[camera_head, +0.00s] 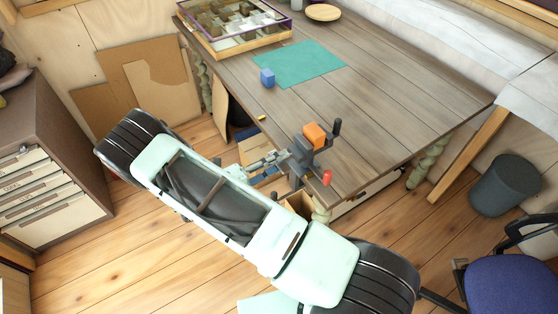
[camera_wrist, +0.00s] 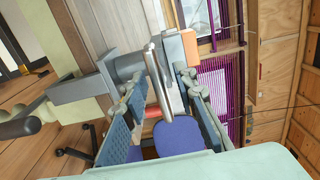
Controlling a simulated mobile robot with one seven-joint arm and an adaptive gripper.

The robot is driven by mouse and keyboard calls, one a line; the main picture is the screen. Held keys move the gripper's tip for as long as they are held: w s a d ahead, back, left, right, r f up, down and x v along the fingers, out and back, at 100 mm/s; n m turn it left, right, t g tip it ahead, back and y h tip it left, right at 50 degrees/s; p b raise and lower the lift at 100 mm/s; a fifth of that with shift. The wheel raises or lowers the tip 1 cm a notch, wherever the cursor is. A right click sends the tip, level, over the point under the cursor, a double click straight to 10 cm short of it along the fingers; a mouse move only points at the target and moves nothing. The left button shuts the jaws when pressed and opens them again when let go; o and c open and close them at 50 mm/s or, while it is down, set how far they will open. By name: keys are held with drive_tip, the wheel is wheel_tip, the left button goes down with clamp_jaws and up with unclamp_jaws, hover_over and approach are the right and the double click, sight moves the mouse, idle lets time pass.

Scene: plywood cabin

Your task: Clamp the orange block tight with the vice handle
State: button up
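The orange block (camera_head: 314,135) sits at the top of the dark grey vice (camera_head: 303,148) at the table's near corner. It also shows in the wrist view (camera_wrist: 190,47), upper right of the vice body (camera_wrist: 122,65). Whether the jaws press on it I cannot tell. A metal handle bar (camera_wrist: 158,78) runs between my fingers in the wrist view. A red end piece (camera_head: 327,178) shows by the vice. My gripper (camera_head: 278,158) is beside the vice, in front of the table edge. Its blue-padded fingers (camera_wrist: 161,82) are apart, one on each side of the bar, with gaps visible.
A blue chair (camera_head: 515,285) and a grey bin (camera_head: 504,185) stand at right. The table's middle is clear.

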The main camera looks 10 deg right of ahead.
clamp_jaws()
idle(0.3)
